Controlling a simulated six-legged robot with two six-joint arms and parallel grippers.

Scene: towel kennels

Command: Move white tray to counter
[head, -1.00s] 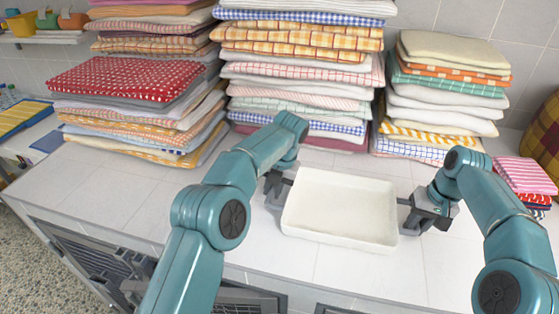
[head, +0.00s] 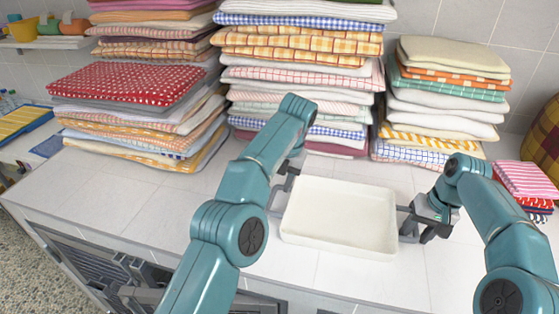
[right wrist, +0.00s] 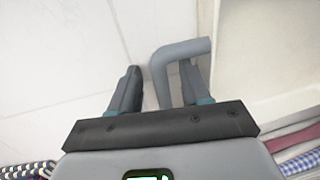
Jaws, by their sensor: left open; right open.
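The white tray (head: 340,215), shallow, rectangular and empty, lies on the white tiled counter (head: 330,275) in the head view. It has a grey handle at each short side. My left gripper (head: 286,176) is at the tray's far left corner, by the left handle (head: 270,205), partly hidden by its own arm, and open. My right gripper (head: 424,222) is at the right handle, open. In the right wrist view its two fingers (right wrist: 158,90) stand apart with the grey handle (right wrist: 184,52) reaching in between them; the tray's edge (right wrist: 270,85) is at right.
Tall stacks of folded towels (head: 300,75) stand behind the tray, with a lower stack (head: 445,95) at right. Pink striped cloths (head: 525,185) lie at the far right. Kennel doors (head: 100,270) are below the counter's front edge. The counter left of the tray is clear.

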